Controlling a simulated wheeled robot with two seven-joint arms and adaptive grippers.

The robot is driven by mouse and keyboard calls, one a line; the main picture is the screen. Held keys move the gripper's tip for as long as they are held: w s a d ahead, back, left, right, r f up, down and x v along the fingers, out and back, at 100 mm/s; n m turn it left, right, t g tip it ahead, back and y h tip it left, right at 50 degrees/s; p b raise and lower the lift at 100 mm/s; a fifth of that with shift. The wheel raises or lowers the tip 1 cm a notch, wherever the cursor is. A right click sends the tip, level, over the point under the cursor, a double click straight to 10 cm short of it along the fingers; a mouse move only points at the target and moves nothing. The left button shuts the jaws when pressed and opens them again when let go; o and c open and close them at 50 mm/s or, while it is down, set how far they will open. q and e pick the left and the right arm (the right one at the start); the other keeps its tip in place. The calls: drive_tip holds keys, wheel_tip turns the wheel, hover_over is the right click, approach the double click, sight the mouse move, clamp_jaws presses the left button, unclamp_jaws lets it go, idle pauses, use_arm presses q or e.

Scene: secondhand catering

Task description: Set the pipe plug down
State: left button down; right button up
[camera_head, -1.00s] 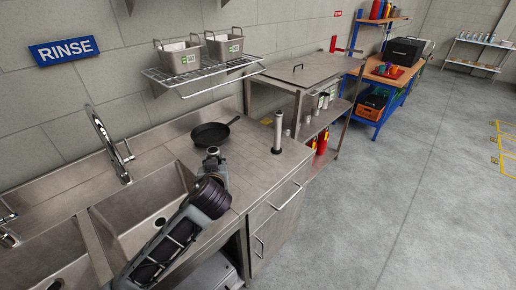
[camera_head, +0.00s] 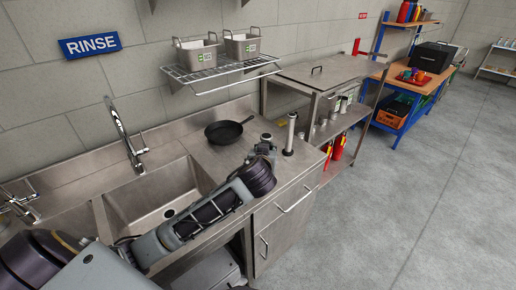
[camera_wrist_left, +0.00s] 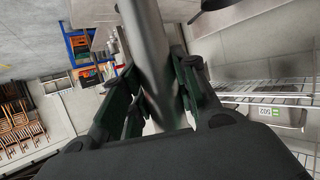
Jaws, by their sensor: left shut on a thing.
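My left gripper (camera_wrist_left: 158,98) is shut on a grey metal tube, the pipe plug (camera_wrist_left: 148,40). The tube runs between the fingers in the left wrist view; its ends are out of frame or hidden by the hand. In the head view my left gripper (camera_head: 267,145) is over the steel counter (camera_head: 235,160), right of the sink. A pale upright tube with a black foot (camera_head: 290,132) stands on the counter close to the right of the gripper. I cannot tell from the head view whether it is the held tube. My right gripper is not in view.
A black skillet (camera_head: 227,131) lies on the counter behind the gripper. The sink basin (camera_head: 155,195) and its faucet (camera_head: 124,135) are at left. A wire rack (camera_head: 215,75) with two grey bins hangs above. Bare counter is narrow near the front right edge.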

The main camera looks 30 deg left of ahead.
use_arm(q)
drive_tip(key=w+a+r+m+h, duration=0.3)
drive_tip(key=w+a+m+h, duration=0.2)
drive_tip(key=w+a, duration=0.5)
drive_tip(key=shift+a+m+t+h+b, duration=0.3)
drive_tip(key=shift+a+h+b, duration=0.15)
drive_tip(key=shift+a+h, duration=0.45)
idle(0.6)
drive_tip(key=shift+a+f, duration=0.1)
wheel_tip(320, 180, down, 6)
idle(0.7)
drive_tip(key=shift+f, duration=0.1)
drive_tip(key=shift+w+f+p, duration=0.1)
drive_tip(key=shift+f+p, duration=0.3)
drive_tip(key=shift+f, duration=1.5)
